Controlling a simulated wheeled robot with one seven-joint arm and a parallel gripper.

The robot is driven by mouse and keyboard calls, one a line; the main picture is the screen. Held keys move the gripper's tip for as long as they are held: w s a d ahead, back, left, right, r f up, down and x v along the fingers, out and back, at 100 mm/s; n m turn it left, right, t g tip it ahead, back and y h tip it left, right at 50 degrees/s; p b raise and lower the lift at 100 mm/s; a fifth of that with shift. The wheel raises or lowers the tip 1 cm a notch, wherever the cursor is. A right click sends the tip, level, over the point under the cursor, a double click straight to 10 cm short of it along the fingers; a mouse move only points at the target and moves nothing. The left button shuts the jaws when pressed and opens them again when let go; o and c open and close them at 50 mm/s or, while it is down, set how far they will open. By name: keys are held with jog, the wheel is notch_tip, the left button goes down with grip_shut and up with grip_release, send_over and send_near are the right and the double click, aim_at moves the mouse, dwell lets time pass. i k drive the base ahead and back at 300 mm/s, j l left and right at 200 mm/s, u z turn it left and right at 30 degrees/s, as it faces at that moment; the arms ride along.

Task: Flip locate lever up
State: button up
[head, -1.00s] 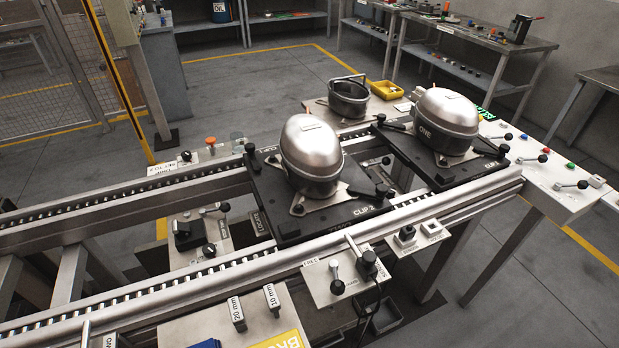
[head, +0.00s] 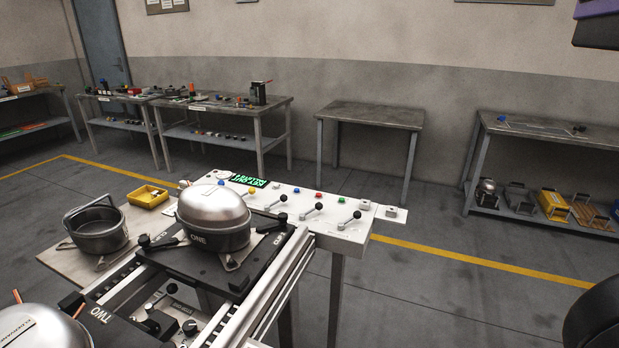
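A white control panel (head: 335,224) past the end of the conveyor carries a row of black-knobbed levers: a left one (head: 279,208), a middle one (head: 312,212) and a right one (head: 350,220). Their labels are too small to read, so I cannot tell whether one is the locate lever. Small black-knobbed controls (head: 189,327) also show low between the rails, partly hidden by the pallets. A silver compressor (head: 213,212) sits on the black pallet marked ONE (head: 200,262). My gripper is not in view.
A second compressor (head: 38,328) on the pallet marked TWO (head: 100,312) is cut off at lower left. A black pot (head: 98,232) and yellow tray (head: 148,196) stand on a side plate. Benches (head: 370,117) line the wall. The floor (head: 450,290) right of the panel is clear.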

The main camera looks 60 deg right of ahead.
aim_at(251, 191)
jog(key=z, duration=0.95)
